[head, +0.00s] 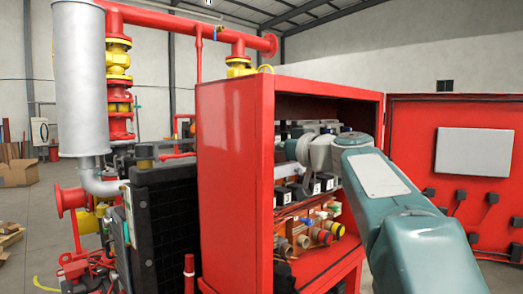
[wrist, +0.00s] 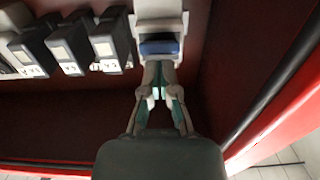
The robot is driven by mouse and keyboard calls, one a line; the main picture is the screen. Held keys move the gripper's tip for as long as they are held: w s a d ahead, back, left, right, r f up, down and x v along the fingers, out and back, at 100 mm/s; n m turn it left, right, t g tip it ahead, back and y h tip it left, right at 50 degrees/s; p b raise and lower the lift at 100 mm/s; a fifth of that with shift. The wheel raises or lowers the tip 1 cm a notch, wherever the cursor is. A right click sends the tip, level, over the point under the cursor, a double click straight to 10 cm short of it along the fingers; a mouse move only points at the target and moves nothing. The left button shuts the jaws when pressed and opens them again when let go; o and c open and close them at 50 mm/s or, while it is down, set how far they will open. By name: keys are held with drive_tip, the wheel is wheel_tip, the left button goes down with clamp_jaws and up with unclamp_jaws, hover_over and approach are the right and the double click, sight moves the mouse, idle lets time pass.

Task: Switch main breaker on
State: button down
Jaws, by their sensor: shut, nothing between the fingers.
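The open red cabinet (head: 238,150) fills the middle of the head view, with my arm reaching into it from the right. In the wrist view, a light grey breaker (wrist: 158,12) with a dark blue lever (wrist: 160,47) is at the top centre; I take it to be the main breaker. My gripper (wrist: 161,68) is shut and empty, its fingertips just below the blue lever in the picture. I cannot tell whether they touch it. In the head view the fingers and this breaker are not clearly visible behind my wrist.
Several dark relay-like modules (wrist: 70,48) with white labels stand left of the breaker. The cabinet's red edge (wrist: 285,95) runs close on the right. In the head view, connectors (head: 318,233) sit low inside, and the open red door (head: 470,203) is at the right.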

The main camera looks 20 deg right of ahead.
drive_tip(key=v, duration=0.7)
drive_tip(key=shift+f, duration=0.25)
idle(0.5)
drive_tip(key=shift+s, duration=0.1)
